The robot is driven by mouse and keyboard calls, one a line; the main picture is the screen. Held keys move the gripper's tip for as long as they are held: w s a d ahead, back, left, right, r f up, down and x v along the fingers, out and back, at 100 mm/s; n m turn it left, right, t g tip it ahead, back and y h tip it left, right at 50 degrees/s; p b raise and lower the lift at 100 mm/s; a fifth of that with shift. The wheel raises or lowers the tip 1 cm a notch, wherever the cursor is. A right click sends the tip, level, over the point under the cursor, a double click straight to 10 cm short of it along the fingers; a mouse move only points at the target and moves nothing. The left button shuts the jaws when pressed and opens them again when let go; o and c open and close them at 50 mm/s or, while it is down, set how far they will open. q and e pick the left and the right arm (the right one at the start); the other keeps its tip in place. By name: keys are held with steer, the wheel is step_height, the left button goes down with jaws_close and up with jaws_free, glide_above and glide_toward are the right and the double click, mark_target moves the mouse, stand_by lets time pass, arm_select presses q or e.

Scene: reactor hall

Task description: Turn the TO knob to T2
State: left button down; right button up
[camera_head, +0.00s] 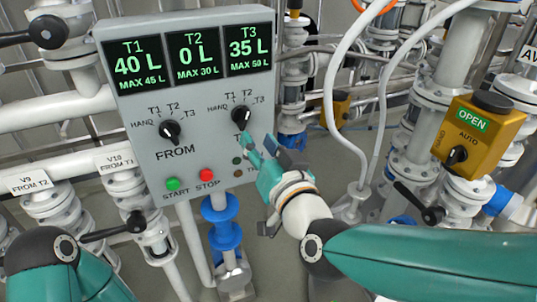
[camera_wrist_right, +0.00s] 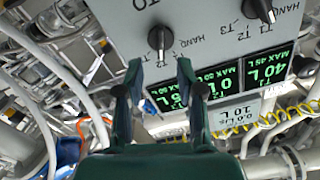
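The grey control panel (camera_head: 200,95) fills the upper middle of the head view, with FROM and TO knobs. The black TO knob (camera_head: 241,117) also shows in the right wrist view (camera_wrist_right: 160,40). Its pale mark points toward the T1 and T2 labels; I cannot tell which. My right gripper (camera_head: 257,142) is just below the TO knob in the head view. In the right wrist view its two fingers (camera_wrist_right: 159,72) are apart and empty, with the knob ahead of the gap, not between the tips. My left gripper is out of view.
The FROM knob (camera_head: 170,132) sits left of the TO knob. The green START button (camera_head: 172,184) and red STOP button (camera_head: 206,175) are below. The display (camera_head: 193,60) reads 40, 0 and 35 L. White pipes and a yellow valve box (camera_head: 480,132) stand to the right.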

steer(key=shift+v, duration=1.8)
